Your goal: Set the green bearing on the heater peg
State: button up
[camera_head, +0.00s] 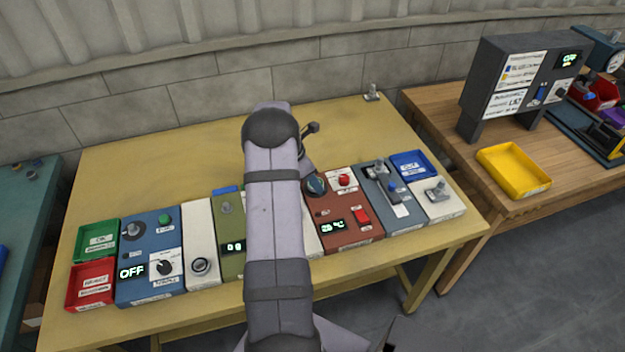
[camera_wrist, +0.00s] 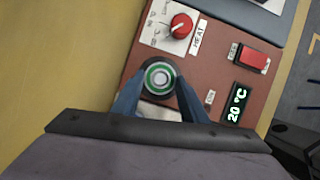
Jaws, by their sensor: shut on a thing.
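The green bearing (camera_wrist: 159,77) is a small ring with a green band and a pale centre, seen from above in the wrist view. My gripper (camera_wrist: 160,80) is shut on it, one blue finger on each side. The bearing is over a dark round spot on the red-brown heater panel (camera_wrist: 205,71). The peg is hidden under or inside the bearing, and I cannot tell whether the bearing is around it or above it. In the head view the heater panel (camera_head: 347,235) is right of my arm, which hides most of the gripper.
The heater panel has a red knob (camera_wrist: 181,26), a red switch (camera_wrist: 249,58) and a display reading 20 °C (camera_wrist: 237,105). Other panels and green, red and blue trays line the yellow table (camera_head: 160,150). A yellow tray (camera_head: 513,170) is on the right-hand table. The yellow table's back is mostly clear.

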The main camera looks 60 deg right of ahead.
jog(key=o, duration=1.2)
jog(key=shift+r, duration=0.1)
jog(key=b+v, duration=0.2)
jog(key=v, duration=0.5)
jog(key=shift+w+a+r, duration=0.1)
jog(key=shift+a, duration=0.05)
notch_tip(320, 180, up, 7)
jog(key=p, duration=0.7)
